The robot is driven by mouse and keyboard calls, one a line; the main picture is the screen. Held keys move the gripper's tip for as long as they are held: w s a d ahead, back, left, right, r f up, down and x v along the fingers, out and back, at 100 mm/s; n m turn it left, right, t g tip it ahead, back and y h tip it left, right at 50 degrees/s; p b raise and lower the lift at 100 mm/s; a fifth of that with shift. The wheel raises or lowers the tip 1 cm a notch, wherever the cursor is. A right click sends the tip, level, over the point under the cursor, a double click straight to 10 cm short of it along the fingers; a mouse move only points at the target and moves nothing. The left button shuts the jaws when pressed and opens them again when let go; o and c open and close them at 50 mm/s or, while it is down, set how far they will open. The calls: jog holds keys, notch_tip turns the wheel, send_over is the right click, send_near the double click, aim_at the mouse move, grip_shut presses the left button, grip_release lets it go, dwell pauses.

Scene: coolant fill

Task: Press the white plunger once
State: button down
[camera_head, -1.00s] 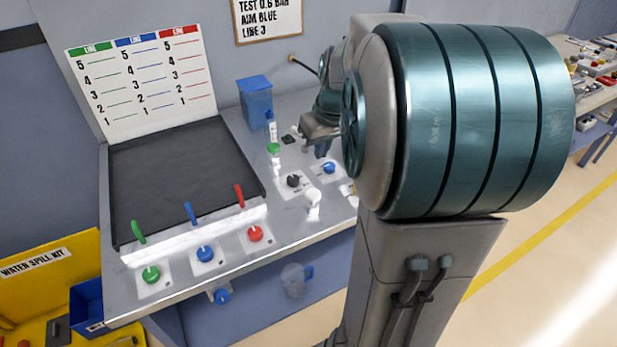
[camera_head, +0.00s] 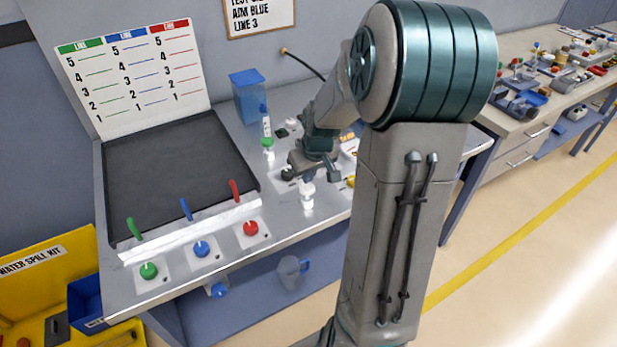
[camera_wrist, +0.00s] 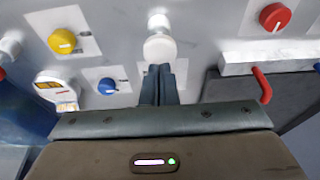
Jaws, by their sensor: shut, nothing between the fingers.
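The white plunger (camera_head: 307,196) stands upright near the front edge of the bench in the head view. It also shows in the wrist view (camera_wrist: 159,45) as a round white cap with a smaller white part beyond it. My gripper (camera_wrist: 160,72) is shut and empty, its fingertips just short of the cap in the picture. I cannot tell whether they touch it. In the head view my gripper (camera_head: 306,176) is close behind and above the plunger, and its fingertips are hard to make out.
Red (camera_head: 251,228), blue (camera_head: 201,250) and green (camera_head: 149,270) knobs line the front left of the bench. A dark tray (camera_head: 180,165) lies left.

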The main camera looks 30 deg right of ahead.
aim_at(309, 189)
jog(key=shift+f, duration=0.85)
jog(key=shift+f+b, duration=1.15)
jog(key=shift+f, duration=0.3)
jog(key=shift+s, duration=0.1)
notch_tip(309, 189, up, 5)
jog(key=p, duration=0.4)
jog(key=shift+r, duration=0.15)
jog(key=b+v, duration=0.1)
jog(key=v, duration=0.8)
jog(key=shift+b, duration=0.3)
jog(key=shift+s+a, duration=0.1)
